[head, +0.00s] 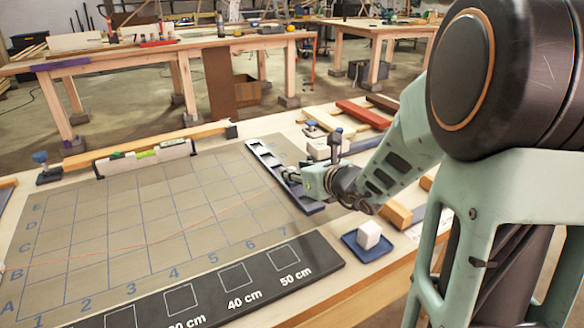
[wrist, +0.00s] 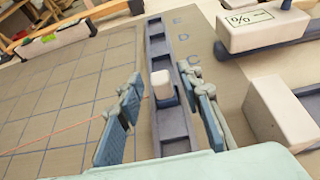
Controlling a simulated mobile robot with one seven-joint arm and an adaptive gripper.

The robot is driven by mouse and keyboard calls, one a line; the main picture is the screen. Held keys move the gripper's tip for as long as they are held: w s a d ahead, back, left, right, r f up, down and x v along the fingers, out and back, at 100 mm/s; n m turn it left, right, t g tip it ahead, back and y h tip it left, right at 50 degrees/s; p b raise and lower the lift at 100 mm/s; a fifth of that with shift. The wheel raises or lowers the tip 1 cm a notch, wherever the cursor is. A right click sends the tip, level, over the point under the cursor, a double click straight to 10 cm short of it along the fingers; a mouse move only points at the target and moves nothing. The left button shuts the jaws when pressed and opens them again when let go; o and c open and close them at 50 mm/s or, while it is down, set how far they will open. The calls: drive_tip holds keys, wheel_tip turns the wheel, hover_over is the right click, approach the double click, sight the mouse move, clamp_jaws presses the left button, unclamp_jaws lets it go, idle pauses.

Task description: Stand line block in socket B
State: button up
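A long dark rack (wrist: 172,130) with a row of sockets runs away from me in the wrist view; it also shows in the head view (head: 262,155). Letters E, D and C show beside its far part. A small white block (wrist: 161,84) with a blue lower part stands upright at a socket past the C letter, towards me. That socket's letter is hidden, and I cannot tell how deep the block sits. An orange line runs left from it. My gripper (wrist: 160,92) is open, its fingers either side of the block with gaps. It hides the block in the head view (head: 295,178).
A gridded mat (head: 150,220) lies left of the rack. A black centimetre board (head: 260,275) lies along the front. Another white block (head: 368,234) sits on a blue tray (head: 352,246). Pale blocks (wrist: 280,108) stand close right of my gripper. A level (head: 145,158) stands behind the mat.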

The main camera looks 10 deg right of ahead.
drive_tip(key=p+v, duration=0.1)
drive_tip(key=v, duration=0.7)
drive_tip(key=shift+s+r+p, duration=0.15)
drive_tip(key=shift+r+p, duration=0.05)
drive_tip(key=shift+p, duration=0.2)
drive_tip(key=shift+s+d+r, duration=0.1)
drive_tip(key=shift+s+d, duration=0.1)
drive_tip(key=shift+s, duration=0.4)
